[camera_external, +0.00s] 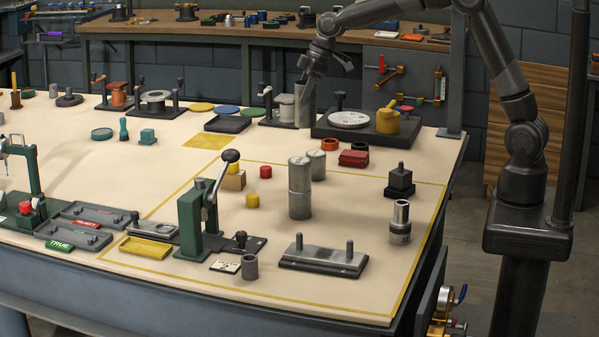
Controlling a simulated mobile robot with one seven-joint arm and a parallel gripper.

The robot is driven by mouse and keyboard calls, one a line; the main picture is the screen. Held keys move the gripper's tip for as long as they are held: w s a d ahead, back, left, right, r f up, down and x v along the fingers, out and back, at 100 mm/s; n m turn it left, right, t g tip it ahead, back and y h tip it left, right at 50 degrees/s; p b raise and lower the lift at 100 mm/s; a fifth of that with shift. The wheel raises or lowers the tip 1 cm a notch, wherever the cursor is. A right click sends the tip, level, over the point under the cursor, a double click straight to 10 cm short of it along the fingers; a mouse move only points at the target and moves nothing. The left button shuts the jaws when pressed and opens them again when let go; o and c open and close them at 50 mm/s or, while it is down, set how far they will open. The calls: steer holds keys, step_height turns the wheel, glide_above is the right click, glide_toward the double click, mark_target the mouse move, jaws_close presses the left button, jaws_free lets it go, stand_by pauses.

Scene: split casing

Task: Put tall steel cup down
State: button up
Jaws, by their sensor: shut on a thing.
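The tall steel cup (304,106) is a plain grey upright cylinder at the back of the bench, just right of a paler short cylinder (285,110). My gripper (306,80) is at its top, reaching down from the upper right, and is shut on it. The fingertips are small and partly merge with the cup's rim. The cup's bottom is close to the right end of a dark fixture base (284,124). I cannot tell whether it touches the base or the bench.
A dark tray (228,124) lies left. Stacked grey cylinders (299,190) stand in front, beside another cylinder (317,167). Bare bench lies between.

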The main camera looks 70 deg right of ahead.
mark_target(297, 125)
steer(key=f, duration=0.4)
steer(key=a+f, duration=0.1)
steer(key=f, duration=0.1)
steer(key=shift+w, duration=0.1)
steer(key=w+a+f, duration=0.3)
steer(key=a+f, duration=0.7)
steer(key=shift+w+f, duration=0.25)
steer(key=shift+w, duration=0.05)
steer(key=shift+a+f, duration=0.1)
steer(key=shift+f, duration=0.05)
steer(key=o, duration=1.1)
steer(key=shift+c, duration=0.2)
